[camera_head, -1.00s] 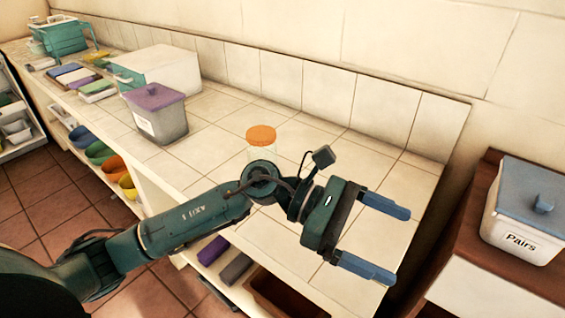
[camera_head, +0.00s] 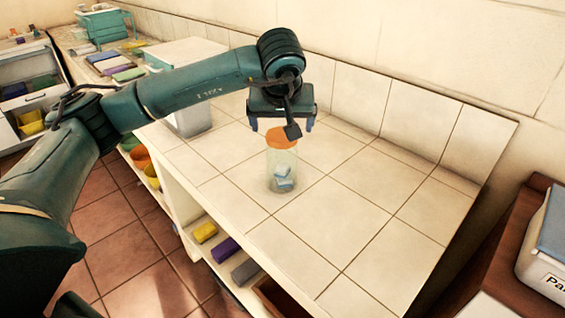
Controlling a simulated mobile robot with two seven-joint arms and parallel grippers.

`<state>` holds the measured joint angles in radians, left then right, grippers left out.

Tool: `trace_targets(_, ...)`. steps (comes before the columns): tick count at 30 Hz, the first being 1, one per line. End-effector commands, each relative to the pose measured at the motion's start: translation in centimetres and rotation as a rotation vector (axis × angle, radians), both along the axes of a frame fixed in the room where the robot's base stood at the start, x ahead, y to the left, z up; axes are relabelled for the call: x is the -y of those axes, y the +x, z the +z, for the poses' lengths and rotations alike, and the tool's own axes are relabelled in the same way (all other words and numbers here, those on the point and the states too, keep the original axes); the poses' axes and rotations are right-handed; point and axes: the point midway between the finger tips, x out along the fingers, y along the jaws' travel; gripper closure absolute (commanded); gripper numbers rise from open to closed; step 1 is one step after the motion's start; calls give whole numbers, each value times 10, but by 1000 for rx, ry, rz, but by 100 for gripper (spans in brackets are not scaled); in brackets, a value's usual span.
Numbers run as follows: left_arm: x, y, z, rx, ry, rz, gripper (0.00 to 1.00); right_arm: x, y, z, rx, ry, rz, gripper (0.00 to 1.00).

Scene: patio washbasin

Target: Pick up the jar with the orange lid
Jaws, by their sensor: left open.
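The jar (camera_head: 282,168) is clear, with an orange lid (camera_head: 281,138) and a few pale blue and white pieces inside near its bottom. It stands upright on the white tiled counter (camera_head: 330,215). My left gripper (camera_head: 281,124) is open and points down, with its blue fingertips above and around the level of the lid's far side. A small dark part of my wrist overlaps the lid's edge in the picture. I cannot tell whether the fingers touch the lid. My right gripper is not in view.
A grey container (camera_head: 190,118) stands behind my left arm, partly hidden. A white box (camera_head: 185,52), stacked coloured items (camera_head: 113,62) and a teal rack (camera_head: 103,25) stand farther back. A white "Pairs" container (camera_head: 548,245) is at the right. The counter right of the jar is clear.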

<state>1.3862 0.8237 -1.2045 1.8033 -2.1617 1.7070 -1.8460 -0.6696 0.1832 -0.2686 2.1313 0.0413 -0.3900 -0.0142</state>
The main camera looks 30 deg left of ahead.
Motion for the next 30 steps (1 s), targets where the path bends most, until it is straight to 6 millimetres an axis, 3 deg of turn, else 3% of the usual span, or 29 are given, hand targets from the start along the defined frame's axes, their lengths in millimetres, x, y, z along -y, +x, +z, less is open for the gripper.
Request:
trace_targets(3,-4,9,-17,-3,-1,0,9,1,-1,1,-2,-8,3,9)
trace_targets(11,-9,18,-33,-2,-2,1,9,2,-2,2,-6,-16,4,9)
trace_targets(19,-19,36,-66,-3,-3,-1,9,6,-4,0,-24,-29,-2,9)
trace_targets(28,-20,38,-70,0,-2,-2,9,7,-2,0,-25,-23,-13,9)
trace_targets(30,-20,38,-70,0,-3,-3,15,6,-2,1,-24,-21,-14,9)
